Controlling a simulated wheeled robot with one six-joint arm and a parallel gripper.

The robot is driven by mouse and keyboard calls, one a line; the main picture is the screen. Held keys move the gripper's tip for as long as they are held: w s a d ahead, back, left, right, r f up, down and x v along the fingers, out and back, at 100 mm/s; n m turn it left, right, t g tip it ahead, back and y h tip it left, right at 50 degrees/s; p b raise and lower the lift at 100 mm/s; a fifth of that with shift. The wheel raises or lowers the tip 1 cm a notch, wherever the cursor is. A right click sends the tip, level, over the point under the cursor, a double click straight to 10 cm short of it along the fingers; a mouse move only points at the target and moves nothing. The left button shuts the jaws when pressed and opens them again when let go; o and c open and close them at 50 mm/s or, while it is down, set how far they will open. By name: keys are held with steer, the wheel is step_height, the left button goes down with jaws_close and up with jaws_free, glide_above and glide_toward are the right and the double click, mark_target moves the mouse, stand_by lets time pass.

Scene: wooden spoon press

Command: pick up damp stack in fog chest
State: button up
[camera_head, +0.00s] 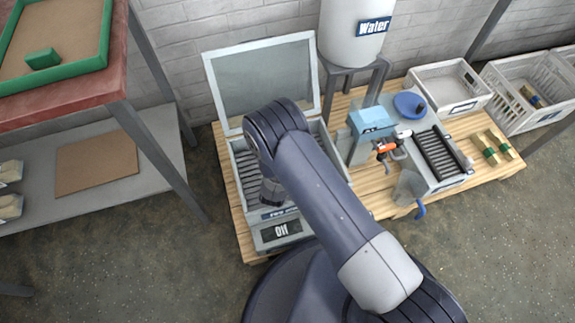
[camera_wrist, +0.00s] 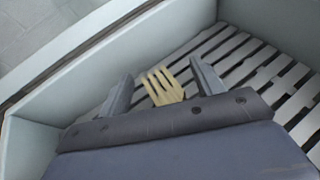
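The fog chest (camera_head: 238,190) stands on a wooden pallet with its lid (camera_head: 262,78) raised. My gripper (camera_wrist: 162,84) is open, with one finger on each side of the stack and a visible gap to each. In the head view my arm hides most of the chest's inside.
Right of the chest are a light-blue press unit (camera_head: 370,122), a roller tray (camera_head: 440,152), a clear jug (camera_head: 408,187) and wooden bundles (camera_head: 490,148). A water tank (camera_head: 352,35) and white crates (camera_head: 450,85) stand behind. A red-topped table (camera_head: 75,97) is at left.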

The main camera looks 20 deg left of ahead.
steer(key=c, duration=1.1)
steer(key=shift+o, duration=0.2)
steer(key=shift+r, duration=0.1)
